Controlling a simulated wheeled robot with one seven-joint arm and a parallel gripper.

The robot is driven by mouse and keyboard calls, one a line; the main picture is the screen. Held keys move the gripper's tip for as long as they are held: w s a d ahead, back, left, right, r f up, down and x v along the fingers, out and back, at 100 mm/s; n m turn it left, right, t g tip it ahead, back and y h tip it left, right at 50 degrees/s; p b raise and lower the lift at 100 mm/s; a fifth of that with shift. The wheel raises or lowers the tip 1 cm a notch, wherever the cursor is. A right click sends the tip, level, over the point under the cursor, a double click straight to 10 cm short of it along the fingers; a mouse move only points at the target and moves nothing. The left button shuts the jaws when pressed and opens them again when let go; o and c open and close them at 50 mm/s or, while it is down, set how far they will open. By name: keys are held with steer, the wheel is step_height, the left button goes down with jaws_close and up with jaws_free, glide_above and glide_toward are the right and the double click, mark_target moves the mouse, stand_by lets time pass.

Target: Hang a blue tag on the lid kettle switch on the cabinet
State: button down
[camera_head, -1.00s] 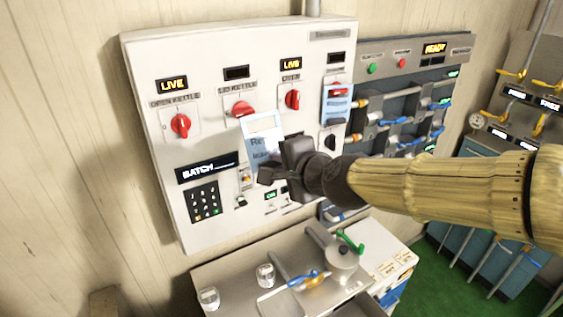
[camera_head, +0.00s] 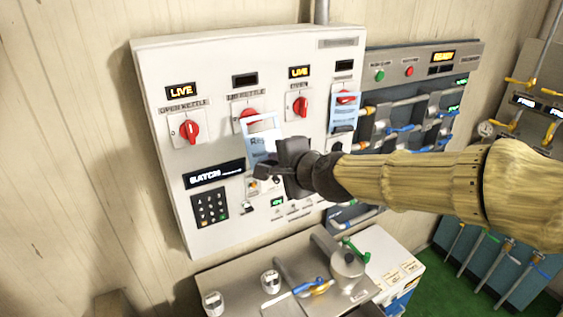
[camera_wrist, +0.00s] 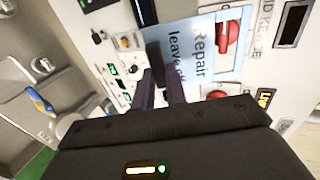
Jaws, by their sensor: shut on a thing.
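My gripper (camera_head: 268,171) is shut on a blue tag (camera_head: 262,146) by its lower part, in front of the white cabinet (camera_head: 215,75). The tag is upright, slightly tilted, with an opening near its top and "Repair" text; it also shows in the wrist view (camera_wrist: 184,48). The lid kettle switch (camera_head: 247,116) is a red knob under a dark display. In the head view the tag's top edge overlaps the knob's lower part. In the wrist view the red knob (camera_wrist: 229,36) shows at the tag's opening. I cannot tell whether they touch.
Another blue tag (camera_head: 344,112) hangs at the rightmost switch. Red knobs for the open kettle (camera_head: 189,131) and a third switch (camera_head: 300,106) flank the lid kettle switch. A keypad (camera_head: 210,206) is lower left. A steel counter (camera_head: 240,280) with a pot stands below.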

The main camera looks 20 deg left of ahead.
steer(key=shift+w+a+p, duration=0.85)
steer(key=shift+a+p, duration=0.3)
steer(key=shift+p, duration=0.15)
steer(key=shift+x, duration=0.8)
steer(key=c, duration=1.3)
jaws_free()
steer(key=shift+c, duration=0.2)
steer(key=shift+d, duration=0.1)
steer(key=p+v, duration=0.2)
steer(key=v, duration=1.5)
steer(key=shift+d+r, duration=0.15)
steer(key=shift+r, duration=0.05)
